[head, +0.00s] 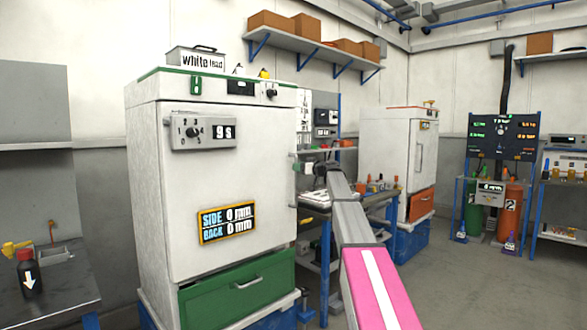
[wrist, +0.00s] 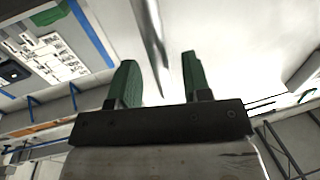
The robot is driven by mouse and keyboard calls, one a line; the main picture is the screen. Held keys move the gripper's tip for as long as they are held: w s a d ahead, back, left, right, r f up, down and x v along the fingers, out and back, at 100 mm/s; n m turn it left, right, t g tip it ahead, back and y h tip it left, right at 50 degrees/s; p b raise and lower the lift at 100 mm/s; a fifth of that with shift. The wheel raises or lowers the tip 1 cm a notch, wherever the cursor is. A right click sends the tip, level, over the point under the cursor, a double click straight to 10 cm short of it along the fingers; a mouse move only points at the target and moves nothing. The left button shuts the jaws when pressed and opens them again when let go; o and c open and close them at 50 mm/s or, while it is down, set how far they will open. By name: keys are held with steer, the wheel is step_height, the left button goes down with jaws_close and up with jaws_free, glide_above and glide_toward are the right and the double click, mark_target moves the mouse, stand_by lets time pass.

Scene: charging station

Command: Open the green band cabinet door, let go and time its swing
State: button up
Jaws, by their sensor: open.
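The green band cabinet (head: 225,190) stands at left in the head view, white with a green band (head: 215,85) along its top edge. Its front door looks shut; I cannot tell whether there is a small gap. My gripper (head: 306,168) is at the door's right edge, partly hidden by my arm. In the wrist view my gripper (wrist: 158,60) has its two green fingers apart. A grey metal bar (wrist: 150,30), apparently the door handle, runs down between the fingers, with space visible on both sides. Contact cannot be seen.
The door carries a dial panel reading 9 s (head: 205,131) and a SIDE/BACK display (head: 227,222) reading 0 mm twice. A green drawer (head: 237,293) is below. An orange-banded cabinet (head: 398,165) and workbench (head: 375,200) stand behind my arm.

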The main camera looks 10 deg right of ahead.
steer(key=shift+x, duration=1.85)
